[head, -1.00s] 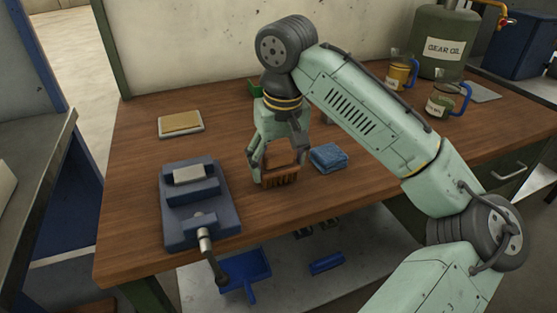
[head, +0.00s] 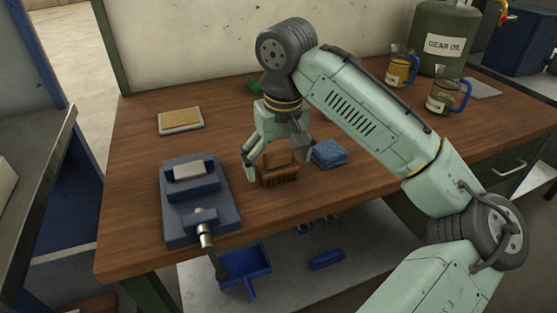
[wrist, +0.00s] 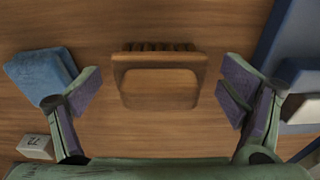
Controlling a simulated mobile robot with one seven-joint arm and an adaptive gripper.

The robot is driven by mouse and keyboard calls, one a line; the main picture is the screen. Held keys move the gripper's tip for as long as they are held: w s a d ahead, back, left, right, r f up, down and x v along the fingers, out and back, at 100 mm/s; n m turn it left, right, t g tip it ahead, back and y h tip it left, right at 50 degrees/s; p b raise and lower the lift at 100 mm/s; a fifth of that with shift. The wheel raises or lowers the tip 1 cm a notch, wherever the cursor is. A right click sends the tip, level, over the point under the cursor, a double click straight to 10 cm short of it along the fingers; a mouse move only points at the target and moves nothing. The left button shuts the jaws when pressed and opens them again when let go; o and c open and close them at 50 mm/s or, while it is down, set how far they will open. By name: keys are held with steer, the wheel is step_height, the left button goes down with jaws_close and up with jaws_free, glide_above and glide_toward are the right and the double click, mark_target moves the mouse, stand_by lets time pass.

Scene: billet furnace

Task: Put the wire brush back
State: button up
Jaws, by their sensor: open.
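A brown wooden piece, which looks like the wire brush (head: 278,176), rests on the wooden workbench, between the blue vise and the blue cloth. It has a row of dark bristles or slots along one side and a raised handle-like frame. In the wrist view the brush (wrist: 158,88) lies between the fingers, with a clear gap on both sides. My gripper (head: 279,168) is open around it, low over the bench, and does not hold it. The wrist view shows both fingers of my gripper (wrist: 160,92) spread wide. In the head view my gripper hides part of the brush top.
A blue vise (head: 190,207) stands to the left and a folded blue cloth (head: 329,153) close on the right. A tray with a yellow pad (head: 181,121) lies back left. Mugs (head: 398,70) and a gear oil can (head: 440,42) stand back right. The workbench (head: 135,225) is clear at front left.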

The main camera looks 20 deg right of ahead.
mark_target(282, 170)
steer(key=shift+r, duration=0.1)
step_height(282, 170, up, 12)
steer(key=s, duration=0.1)
steer(key=shift+s, duration=0.25)
stand_by(0.4)
